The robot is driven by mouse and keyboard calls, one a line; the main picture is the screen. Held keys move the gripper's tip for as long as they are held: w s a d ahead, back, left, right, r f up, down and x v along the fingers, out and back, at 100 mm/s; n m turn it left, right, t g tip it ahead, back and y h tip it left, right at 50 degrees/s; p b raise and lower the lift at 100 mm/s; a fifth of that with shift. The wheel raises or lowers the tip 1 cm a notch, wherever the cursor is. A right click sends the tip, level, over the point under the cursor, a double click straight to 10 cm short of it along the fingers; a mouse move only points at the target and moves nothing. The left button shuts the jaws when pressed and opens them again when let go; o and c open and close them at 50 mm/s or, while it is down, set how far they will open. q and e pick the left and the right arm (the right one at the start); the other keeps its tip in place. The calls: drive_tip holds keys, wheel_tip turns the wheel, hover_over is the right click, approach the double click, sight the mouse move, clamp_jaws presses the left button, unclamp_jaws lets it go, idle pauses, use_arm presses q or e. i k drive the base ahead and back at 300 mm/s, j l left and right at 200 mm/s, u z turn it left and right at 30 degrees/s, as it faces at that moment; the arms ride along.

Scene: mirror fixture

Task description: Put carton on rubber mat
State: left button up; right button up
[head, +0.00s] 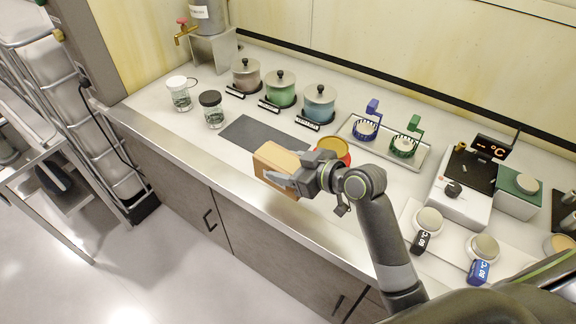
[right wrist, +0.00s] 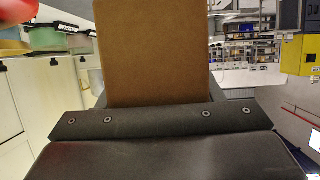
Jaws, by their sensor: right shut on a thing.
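The carton (head: 272,160) is a plain brown box in the head view, held over the front edge of the counter. It fills the upper middle of the right wrist view (right wrist: 152,52). My right gripper (head: 290,178) is shut on the carton; the fingers hide part of it. The rubber mat (head: 250,133) is a dark grey rectangle lying flat on the counter, behind and to the left of the carton. The carton and gripper are close to the mat's right end. My left gripper is not in view.
A red and yellow round container (head: 334,148) stands just behind my right gripper. Two jars (head: 212,108) stand left of the mat. Several lidded pots (head: 281,90) line the back. A tray (head: 384,150) with blue and green holders is at right. The counter's metal edge (head: 200,165) runs in front.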

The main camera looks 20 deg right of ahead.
sight(264, 139)
drive_tip(key=i+j+z, duration=0.3)
drive_tip(key=i+j, duration=0.2)
drive_tip(key=i+j+z, duration=0.3)
drive_tip(key=j, duration=0.3)
drive_tip(key=i, duration=0.1)
